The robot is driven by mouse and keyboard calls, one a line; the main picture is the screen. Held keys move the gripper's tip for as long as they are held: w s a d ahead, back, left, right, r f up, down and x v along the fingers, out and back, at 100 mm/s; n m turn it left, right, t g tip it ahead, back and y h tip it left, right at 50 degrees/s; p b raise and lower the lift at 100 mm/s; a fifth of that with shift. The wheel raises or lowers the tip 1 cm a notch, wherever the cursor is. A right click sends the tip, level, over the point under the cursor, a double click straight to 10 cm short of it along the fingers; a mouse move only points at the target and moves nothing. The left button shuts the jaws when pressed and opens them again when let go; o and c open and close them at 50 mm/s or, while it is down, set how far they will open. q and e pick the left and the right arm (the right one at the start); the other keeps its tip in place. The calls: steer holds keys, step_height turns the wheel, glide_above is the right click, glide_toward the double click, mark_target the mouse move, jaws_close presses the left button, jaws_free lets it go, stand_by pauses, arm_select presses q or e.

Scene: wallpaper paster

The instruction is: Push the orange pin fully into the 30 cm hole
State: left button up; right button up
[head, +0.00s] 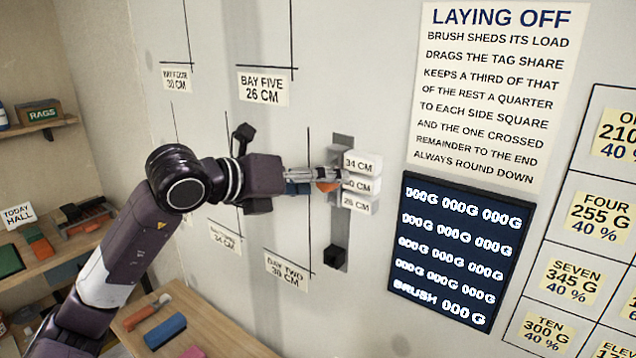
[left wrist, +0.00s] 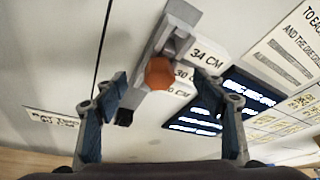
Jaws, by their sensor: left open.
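The orange pin (head: 328,186) sits at the middle row of the grey wall strip (head: 340,230), beside the 30 cm label (head: 364,185). In the left wrist view the pin's orange head (left wrist: 159,73) faces me, between and beyond the fingers. How deep the pin sits cannot be told. My left gripper (head: 322,181) is at the pin in the head view, its fingers partly covering the strip. In the left wrist view my left gripper (left wrist: 170,98) is open, with fingers apart on either side of the pin. My right gripper is not in view.
The 34 cm label (head: 361,163) is above and the 26 cm label (head: 360,203) below. A black block (head: 335,257) protrudes at the strip's lower end. A dark display panel (head: 460,250) hangs to the right. A wooden bench (head: 215,335) stands below left.

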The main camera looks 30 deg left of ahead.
arm_select(q)
steer(key=shift+s+f+b, duration=0.15)
steer(key=shift+s+b, duration=0.15)
steer(key=shift+b, duration=0.15)
steer(key=s+b, duration=0.5)
steer(key=s, duration=0.1)
steer(key=shift+s+a, duration=0.2)
steer(key=shift+a, duration=0.1)
stand_by(0.7)
